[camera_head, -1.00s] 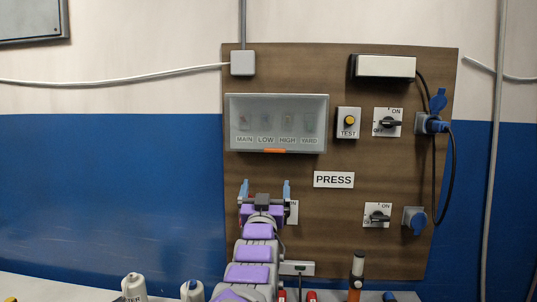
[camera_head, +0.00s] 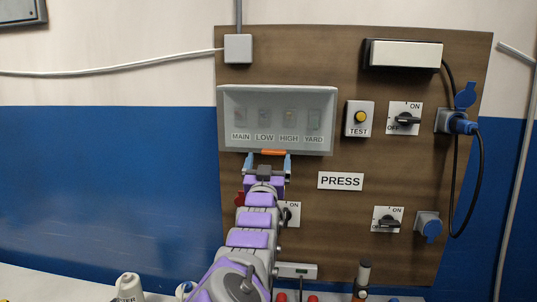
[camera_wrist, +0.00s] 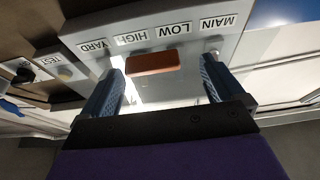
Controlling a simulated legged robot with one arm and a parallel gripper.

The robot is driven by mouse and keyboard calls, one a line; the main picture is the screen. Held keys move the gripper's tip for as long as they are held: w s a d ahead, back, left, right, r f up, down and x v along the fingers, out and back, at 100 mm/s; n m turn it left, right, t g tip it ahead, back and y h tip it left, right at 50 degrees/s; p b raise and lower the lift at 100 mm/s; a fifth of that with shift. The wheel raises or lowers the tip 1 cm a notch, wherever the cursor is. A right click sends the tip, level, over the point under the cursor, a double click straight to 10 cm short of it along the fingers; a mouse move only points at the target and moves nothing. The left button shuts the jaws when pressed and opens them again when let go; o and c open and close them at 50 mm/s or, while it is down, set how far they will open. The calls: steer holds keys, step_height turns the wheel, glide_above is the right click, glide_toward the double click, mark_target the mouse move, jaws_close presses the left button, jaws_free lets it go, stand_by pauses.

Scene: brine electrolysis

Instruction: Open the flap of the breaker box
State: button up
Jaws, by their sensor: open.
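The breaker box (camera_head: 225,120) is grey with a translucent flap (camera_head: 277,100), mounted on the brown wooden board. The flap is closed, and the breakers show faintly behind it above the labels MAIN, LOW, HIGH and YARD. An orange tab (camera_head: 273,152) sits at the flap's lower edge; it also shows in the wrist view (camera_wrist: 153,62). My gripper (camera_head: 267,162) is open just below the box, with its blue fingers on either side of the tab. In the wrist view my gripper (camera_wrist: 163,82) has the tab ahead, between its fingertips; I cannot tell whether they touch the box.
To the right of the box are a TEST button (camera_head: 359,118), a rotary switch (camera_head: 405,119) and a blue plug (camera_head: 460,123) with a hanging black cable. A PRESS sign (camera_head: 340,181) is below right. Bottles (camera_head: 129,287) stand on the bench at the bottom.

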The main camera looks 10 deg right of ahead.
mark_target(278, 155)
steer(key=shift+s+a+r, duration=0.1)
steer(key=shift+s+r, duration=0.05)
steer(key=shift+r, duration=0.5)
steer(key=shift+s+a+r, duration=0.1)
steer(key=shift+r, duration=0.5)
steer(key=shift+c, duration=0.4)
steer(key=shift+d, duration=0.2)
steer(key=shift+c, duration=0.7)
steer(key=shift+w+d+f, duration=0.3)
steer(key=shift+w+d, duration=0.2)
steer(key=shift+d, duration=0.15)
steer(key=shift+w+d+f, duration=0.3)
steer(key=shift+w+d, duration=0.15)
steer(key=shift+d, duration=0.15)
steer(key=c, duration=0.3)
steer(key=shift+d+f, duration=0.1)
steer(key=shift+d, duration=0.05)
steer(key=shift+c, duration=0.8)
steer(key=shift+s+a+f, duration=0.15)
steer(key=shift+a, duration=0.55)
steer(key=c, duration=0.3)
steer(key=shift+s+a, duration=0.15)
steer(key=shift+c, duration=0.7)
steer(key=shift+d+f, duration=0.15)
steer(key=shift+d, duration=0.05)
steer(key=c, duration=0.4)
steer(key=shift+s+a, duration=0.1)
